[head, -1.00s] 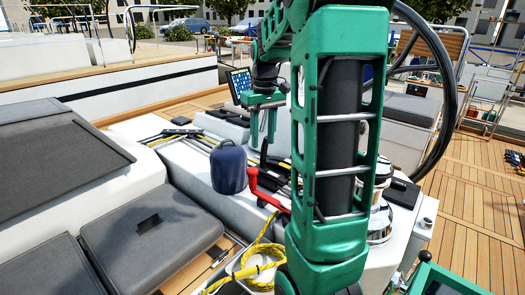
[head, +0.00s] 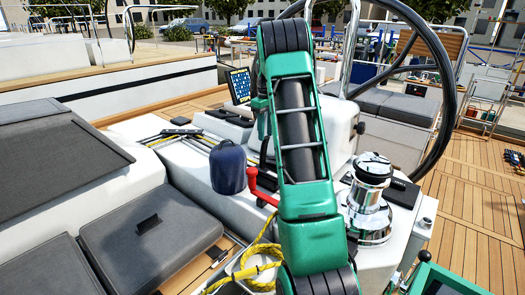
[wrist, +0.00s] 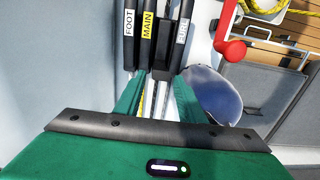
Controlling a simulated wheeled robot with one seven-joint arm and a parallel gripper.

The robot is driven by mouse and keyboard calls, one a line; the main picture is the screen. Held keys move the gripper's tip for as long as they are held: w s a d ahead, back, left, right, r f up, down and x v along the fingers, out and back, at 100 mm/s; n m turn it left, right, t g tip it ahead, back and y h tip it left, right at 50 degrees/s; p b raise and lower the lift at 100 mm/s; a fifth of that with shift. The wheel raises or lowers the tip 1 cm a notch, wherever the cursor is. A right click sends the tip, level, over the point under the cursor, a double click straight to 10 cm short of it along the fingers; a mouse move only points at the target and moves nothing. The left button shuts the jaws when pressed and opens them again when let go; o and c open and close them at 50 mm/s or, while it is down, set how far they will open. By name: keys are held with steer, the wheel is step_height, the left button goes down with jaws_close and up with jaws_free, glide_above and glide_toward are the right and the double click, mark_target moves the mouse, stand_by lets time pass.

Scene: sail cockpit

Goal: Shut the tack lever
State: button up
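In the wrist view, a row of black clutch levers lies on the cabin top. One label reads FOOT (wrist: 129,22), one reads MAIN (wrist: 148,25), and a third (wrist: 182,30) is too small to read surely. No label reading TACK is legible, so I cannot tell which is the tack lever. My gripper (wrist: 160,98) has its two green fingers apart at the near end of the clutches, with dark clutch parts and rope showing between them. Contact cannot be told.
A dark blue rounded cover (head: 228,168) stands left of the clutches. A red handle (head: 259,188) is close beside it, also in the wrist view (wrist: 228,45). Yellow rope (head: 258,262) lies in front. A chrome winch (head: 370,200) stands right of my arm.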

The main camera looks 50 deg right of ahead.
mark_target(265, 150)
step_height(265, 150, down, 8)
steer(key=shift+f, duration=0.1)
stand_by(0.4)
